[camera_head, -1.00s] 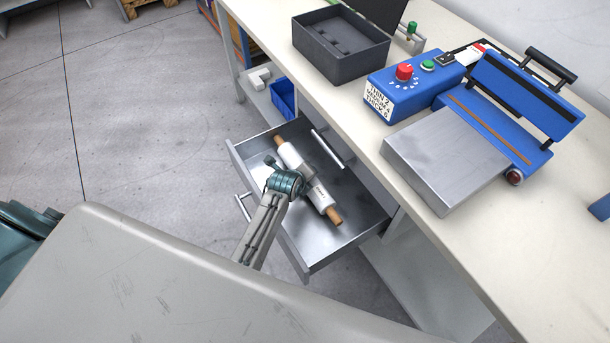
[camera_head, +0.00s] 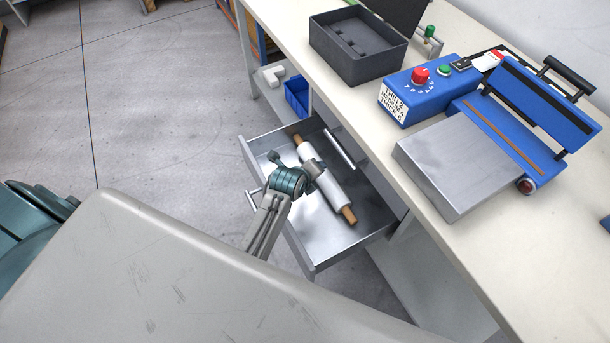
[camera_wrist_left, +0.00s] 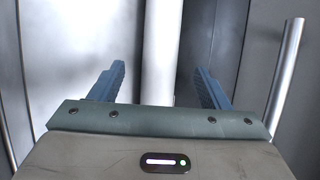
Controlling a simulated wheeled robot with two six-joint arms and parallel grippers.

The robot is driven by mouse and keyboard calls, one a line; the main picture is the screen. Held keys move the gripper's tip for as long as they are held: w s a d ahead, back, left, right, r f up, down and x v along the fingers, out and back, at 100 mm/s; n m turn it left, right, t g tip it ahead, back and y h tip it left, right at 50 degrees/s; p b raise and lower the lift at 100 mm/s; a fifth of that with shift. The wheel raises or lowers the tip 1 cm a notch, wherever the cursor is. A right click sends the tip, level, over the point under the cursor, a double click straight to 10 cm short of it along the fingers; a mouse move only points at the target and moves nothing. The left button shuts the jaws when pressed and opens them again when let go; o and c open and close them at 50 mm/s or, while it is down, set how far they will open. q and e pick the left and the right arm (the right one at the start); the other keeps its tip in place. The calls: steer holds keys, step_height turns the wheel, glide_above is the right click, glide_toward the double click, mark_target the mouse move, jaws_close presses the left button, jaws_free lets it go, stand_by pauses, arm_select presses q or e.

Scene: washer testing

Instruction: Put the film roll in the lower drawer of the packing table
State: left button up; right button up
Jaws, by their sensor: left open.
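The film roll (camera_head: 328,185), white with brown core ends, lies diagonally inside the open lower drawer (camera_head: 310,235) of the packing table (camera_head: 440,185). I cannot tell how far the fingertips are from the roll. My right gripper is not in view.
A closed drawer's handle (camera_head: 339,149) is just above the open drawer. The open drawer's own handle (camera_head: 252,200) is at its front. On the tabletop are a dark box (camera_head: 357,55) and a blue sealing machine (camera_head: 425,92). A blue bin (camera_head: 297,97) sits on a lower shelf.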

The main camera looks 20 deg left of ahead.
arm_select(q)
steer(key=v, duration=0.6)
steer(key=shift+s+r, duration=0.2)
steer(key=shift+r, duration=0.05)
